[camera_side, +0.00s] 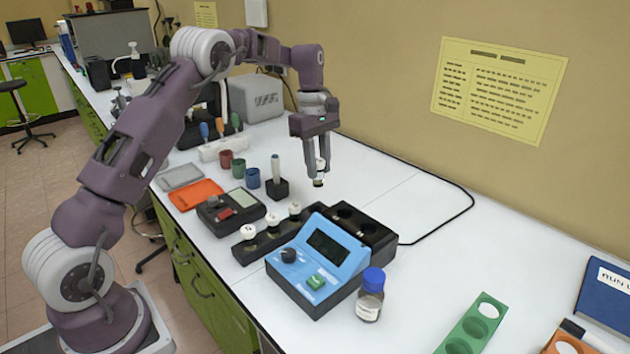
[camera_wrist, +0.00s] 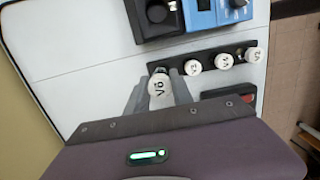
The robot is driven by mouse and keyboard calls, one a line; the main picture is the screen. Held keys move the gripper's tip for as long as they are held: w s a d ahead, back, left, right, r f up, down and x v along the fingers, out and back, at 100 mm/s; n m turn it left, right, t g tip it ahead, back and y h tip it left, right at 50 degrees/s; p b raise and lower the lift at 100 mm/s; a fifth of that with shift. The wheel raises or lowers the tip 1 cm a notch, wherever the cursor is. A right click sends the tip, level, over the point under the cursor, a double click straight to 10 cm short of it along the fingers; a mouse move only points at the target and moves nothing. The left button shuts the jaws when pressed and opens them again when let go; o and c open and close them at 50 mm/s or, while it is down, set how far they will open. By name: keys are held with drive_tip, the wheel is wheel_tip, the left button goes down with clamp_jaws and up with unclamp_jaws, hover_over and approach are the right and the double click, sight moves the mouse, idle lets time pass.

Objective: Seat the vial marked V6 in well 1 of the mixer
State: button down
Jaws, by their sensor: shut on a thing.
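My gripper (camera_side: 318,170) is shut on the vial marked V6 (camera_wrist: 158,86), holding it by its white cap, upright and clear of the bench. In the side view the vial (camera_side: 319,180) hangs beyond the black vial rack (camera_side: 247,252). Three white-capped vials stand in the rack; in the wrist view their caps (camera_wrist: 193,67) (camera_wrist: 224,61) (camera_wrist: 254,54) face me. The mixer has a blue console (camera_side: 320,262) and a black well block (camera_side: 377,234) with dark round wells behind it. The block (camera_wrist: 146,34) is partly cut off in the wrist view; I cannot read well numbers.
A blue-capped bottle (camera_side: 370,292) stands beside the mixer's near right corner. A dark instrument (camera_side: 231,211), small coloured cups (camera_side: 238,168) and an orange tray (camera_side: 195,194) lie to the left. A green rack (camera_side: 482,310) is at right. The bench between it and the mixer is mostly clear.

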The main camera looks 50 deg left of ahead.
drive_tip(key=s+d+r, duration=0.1)
drive_tip(key=d+r, duration=0.1)
drive_tip(key=d, duration=0.7)
drive_tip(key=s+d+r, duration=0.1)
drive_tip(key=d+r, duration=0.2)
drive_tip(key=d, duration=0.5)
drive_tip(key=shift+w+d+f, duration=0.1)
drive_tip(key=shift+d+f, duration=0.05)
drive_tip(key=shift+f, duration=1.3)
drive_tip(key=shift+w+d+f, duration=0.1)
drive_tip(key=shift+f, duration=1.35)
drive_tip(key=shift+f, duration=0.25)
drive_tip(key=shift+f, duration=0.5)
drive_tip(key=shift+f, duration=0.1)
drive_tip(key=shift+f, duration=0.4)
drive_tip(key=c, duration=1)
unclamp_jaws()
drive_tip(key=shift+c, duration=0.2)
